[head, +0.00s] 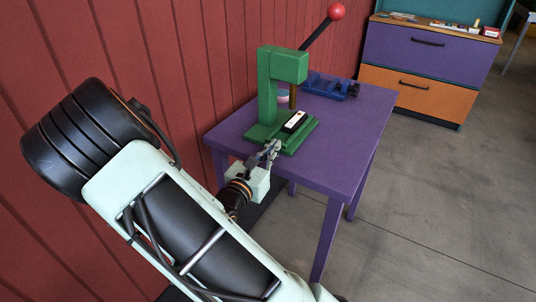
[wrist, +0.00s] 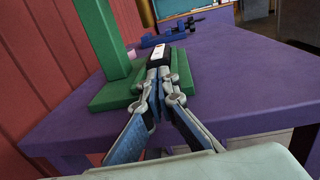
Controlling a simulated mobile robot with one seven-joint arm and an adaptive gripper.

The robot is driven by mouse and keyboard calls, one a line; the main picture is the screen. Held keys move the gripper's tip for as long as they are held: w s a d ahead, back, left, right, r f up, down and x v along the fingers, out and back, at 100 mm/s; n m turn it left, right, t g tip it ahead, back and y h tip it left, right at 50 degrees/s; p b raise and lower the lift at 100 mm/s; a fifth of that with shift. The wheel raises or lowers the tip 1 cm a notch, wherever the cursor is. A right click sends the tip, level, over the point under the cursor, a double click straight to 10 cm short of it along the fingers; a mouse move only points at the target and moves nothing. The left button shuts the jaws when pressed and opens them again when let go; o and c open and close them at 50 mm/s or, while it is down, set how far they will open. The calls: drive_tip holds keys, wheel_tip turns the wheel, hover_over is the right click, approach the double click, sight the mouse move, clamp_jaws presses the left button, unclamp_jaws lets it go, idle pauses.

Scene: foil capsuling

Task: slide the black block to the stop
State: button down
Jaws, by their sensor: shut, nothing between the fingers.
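The black block (head: 294,121) has a pale label on top and lies on the green base of the press (head: 280,68). In the wrist view the block (wrist: 158,55) is straight ahead of my fingertips. My gripper (head: 276,146) is at the front edge of the base, just in front of the block's near end. In the wrist view my gripper (wrist: 160,76) is shut with nothing held, its tips at or very near the block. I cannot tell whether they touch it. I cannot make out the stop; the block's far side is partly hidden.
The press stands on a purple table (head: 335,150) and has a lever with a red knob (head: 336,12). A blue fixture (head: 328,87) is behind it. A red wall (head: 180,60) is at the left. The table's right side is clear. A drawer cabinet (head: 425,65) stands beyond.

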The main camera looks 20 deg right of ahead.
sight(290, 127)
drive_tip(key=x, duration=0.8)
drive_tip(key=shift+w+d, duration=0.1)
drive_tip(key=shift+w, duration=0.05)
